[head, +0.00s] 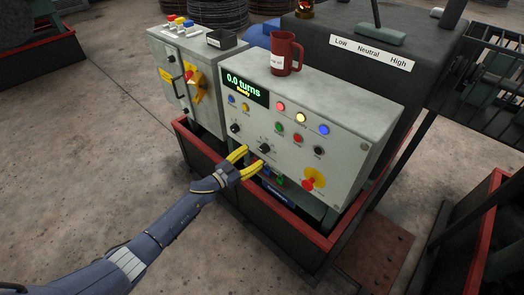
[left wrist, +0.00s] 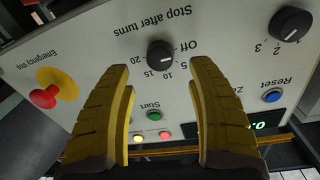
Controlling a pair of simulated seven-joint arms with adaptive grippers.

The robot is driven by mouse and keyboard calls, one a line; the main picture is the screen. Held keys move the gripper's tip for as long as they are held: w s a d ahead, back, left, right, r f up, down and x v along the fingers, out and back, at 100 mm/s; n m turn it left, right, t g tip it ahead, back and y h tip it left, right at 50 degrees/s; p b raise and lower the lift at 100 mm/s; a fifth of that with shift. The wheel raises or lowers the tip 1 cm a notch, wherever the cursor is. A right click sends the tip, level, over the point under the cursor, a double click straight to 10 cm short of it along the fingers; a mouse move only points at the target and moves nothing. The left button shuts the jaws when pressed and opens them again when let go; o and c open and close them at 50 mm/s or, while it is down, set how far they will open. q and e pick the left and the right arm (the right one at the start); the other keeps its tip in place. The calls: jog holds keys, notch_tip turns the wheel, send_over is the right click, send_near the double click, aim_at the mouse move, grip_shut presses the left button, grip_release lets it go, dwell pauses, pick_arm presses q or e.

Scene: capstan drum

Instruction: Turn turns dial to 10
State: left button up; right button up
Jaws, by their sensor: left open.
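The turns dial (left wrist: 160,55) is a black round knob labelled "Stop after turns", with Off, 5, 10, 15 and 20 around it. It appears upside down in the left wrist view, and its white mark seems to point towards Off. The dial also shows in the head view (head: 264,147), on the grey panel's front. My left gripper (head: 247,158) has yellow fingers that are open and empty just in front of the panel. In the left wrist view the fingertips (left wrist: 162,72) lie on either side of the dial, apart from it. My right gripper is not in view.
The grey panel (head: 345,110) has a display (head: 246,89) reading "0.0 turns Ready". A second knob (left wrist: 291,23), several coloured buttons and a red-on-yellow emergency stop (left wrist: 50,93) surround the dial. A red jug (head: 286,54) stands on top. A red-edged frame (head: 265,215) lies below.

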aim_at(262, 150)
pick_arm(q)
jog(key=shift+x, duration=2.85)
grip_shut()
